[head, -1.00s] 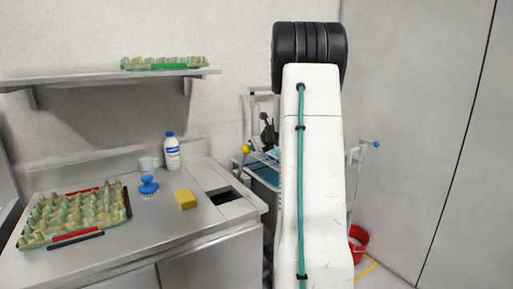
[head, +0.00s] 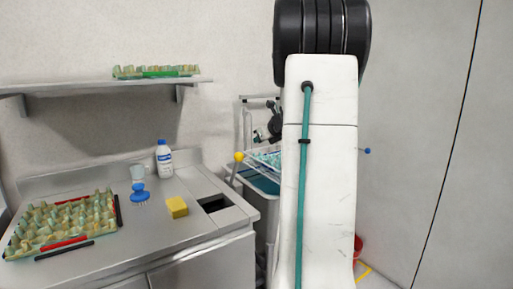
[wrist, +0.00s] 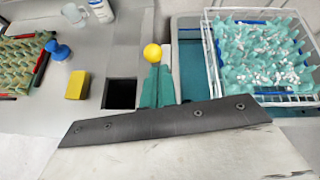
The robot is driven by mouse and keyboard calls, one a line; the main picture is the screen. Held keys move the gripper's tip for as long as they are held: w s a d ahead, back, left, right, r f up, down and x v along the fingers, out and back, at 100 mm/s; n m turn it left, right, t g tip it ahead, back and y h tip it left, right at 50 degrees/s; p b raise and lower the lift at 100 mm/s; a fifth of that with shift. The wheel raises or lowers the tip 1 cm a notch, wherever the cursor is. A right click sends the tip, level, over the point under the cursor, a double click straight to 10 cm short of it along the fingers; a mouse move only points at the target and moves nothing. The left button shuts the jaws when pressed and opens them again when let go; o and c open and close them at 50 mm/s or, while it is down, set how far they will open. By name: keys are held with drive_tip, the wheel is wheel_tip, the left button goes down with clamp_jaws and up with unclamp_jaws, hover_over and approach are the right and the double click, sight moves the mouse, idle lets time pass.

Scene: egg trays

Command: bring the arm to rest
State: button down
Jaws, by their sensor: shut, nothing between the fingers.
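My gripper (wrist: 158,72) shows in the wrist view as two teal fingers close together above a dark bar with screws. It is shut and empty. A yellow ball knob (wrist: 152,52) appears just past the fingertips; whether they touch it I cannot tell. In the head view my white arm link rises upright at the middle right, with a black joint at its top. The link hides most of what lies behind it, and the fingers cannot be made out there. The yellow knob (head: 239,157) shows left of the link.
A steel counter (head: 120,235) holds an egg tray (head: 118,212), a blue brush (head: 139,193), a yellow sponge (head: 177,207), a mug (head: 137,172) and a white bottle (head: 164,160). A square opening (head: 214,204) lies at its right. A white wire basket (wrist: 288,98) holds teal pieces.

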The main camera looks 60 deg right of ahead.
drive_tip(key=shift+s+r, duration=0.1)
drive_tip(key=shift+r, duration=0.1)
idle(0.6)
drive_tip(key=s+a+f+n+g+y, duration=0.2)
drive_tip(key=a+n, duration=0.5)
drive_tip(key=a, duration=0.3)
drive_tip(key=s+a+f+n+g+y, duration=0.1)
drive_tip(key=a+f+n+g+y, duration=0.1)
drive_tip(key=a+n, duration=0.6)
drive_tip(key=s+a+f+n+g+y, duration=0.2)
drive_tip(key=a+n, duration=0.4)
drive_tip(key=a, duration=0.5)
drive_tip(key=s+a+n+g+h, duration=0.1)
drive_tip(key=s+a+n, duration=0.7)
drive_tip(key=a, duration=0.3)
drive_tip(key=s+a+n+g+h, duration=0.1)
drive_tip(key=s+a+n+g, duration=0.1)
drive_tip(key=s+a+n, duration=0.7)
drive_tip(key=shift+s+a+f+g, duration=0.25)
drive_tip(key=shift+a+g, duration=0.05)
drive_tip(key=shift+a, duration=1.2)
